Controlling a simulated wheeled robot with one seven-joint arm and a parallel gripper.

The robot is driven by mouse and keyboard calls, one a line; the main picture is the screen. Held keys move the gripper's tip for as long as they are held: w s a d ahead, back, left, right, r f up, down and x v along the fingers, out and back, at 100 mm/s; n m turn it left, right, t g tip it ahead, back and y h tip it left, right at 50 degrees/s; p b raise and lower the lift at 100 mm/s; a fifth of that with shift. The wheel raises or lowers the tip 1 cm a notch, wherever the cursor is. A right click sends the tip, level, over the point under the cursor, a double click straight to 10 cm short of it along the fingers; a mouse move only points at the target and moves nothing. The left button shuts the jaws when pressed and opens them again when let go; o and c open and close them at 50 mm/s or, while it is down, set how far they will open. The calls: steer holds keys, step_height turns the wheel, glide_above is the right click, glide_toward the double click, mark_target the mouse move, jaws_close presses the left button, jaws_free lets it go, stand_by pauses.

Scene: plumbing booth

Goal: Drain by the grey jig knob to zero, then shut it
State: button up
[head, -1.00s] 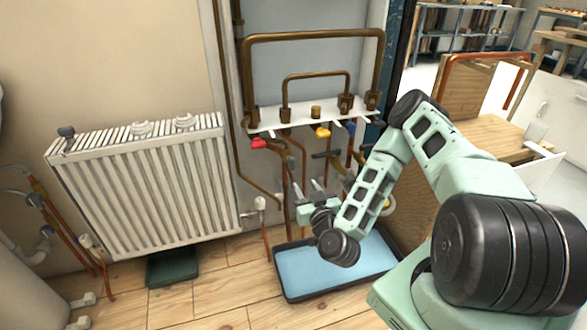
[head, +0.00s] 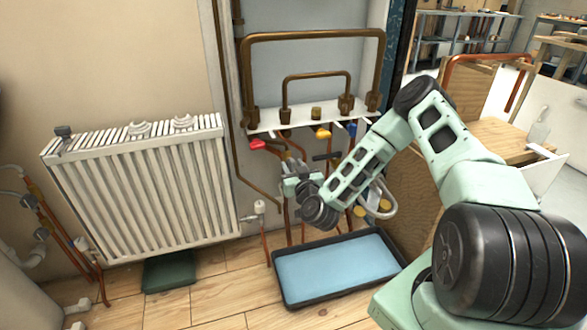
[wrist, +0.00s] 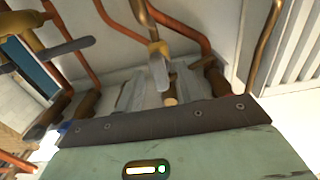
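My gripper (head: 283,172) is raised among the copper pipes under the white manifold shelf, left of centre in the head view. Its fingers look parted in the wrist view (wrist: 160,92), and I see nothing held firmly. A grey lever on a brass fitting (wrist: 158,68) stands just beyond the gap between the fingers; I cannot tell whether they touch it. I cannot make out for certain which part is the grey jig knob; my gripper and forearm hide some fittings. A yellow-bodied valve with a dark grey lever (wrist: 68,48) is at upper left in the wrist view.
The manifold shelf (head: 300,120) carries red (head: 258,144) and yellow (head: 323,132) handles. A black tray of blue water (head: 290,298) lies below. A white radiator (head: 140,190) stands at left, with a dark green tray (head: 168,272) under it. Pipes crowd my gripper.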

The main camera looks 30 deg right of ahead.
steer(key=c, duration=0.8)
steer(key=shift+r+m+p, duration=0.1)
steer(key=shift+m+p, duration=0.25)
steer(key=shift+m, duration=0.05)
steer(key=m+p, duration=0.1)
steer(key=m, duration=0.1)
steer(key=shift+m+p, duration=0.4)
steer(key=m+p, duration=0.1)
steer(key=m, duration=0.1)
steer(key=m+p, duration=0.1)
steer(key=m, duration=0.2)
steer(key=shift+d+m, duration=0.2)
steer(key=shift+m, duration=0.1)
steer(key=m+p, duration=0.1)
steer(key=m, duration=0.3)
steer(key=shift+f, duration=0.2)
steer(key=m, duration=0.4)
steer(key=shift+s+f+m+p, duration=0.1)
steer(key=shift+f+m+p, duration=0.05)
steer(key=shift+m+p, duration=0.2)
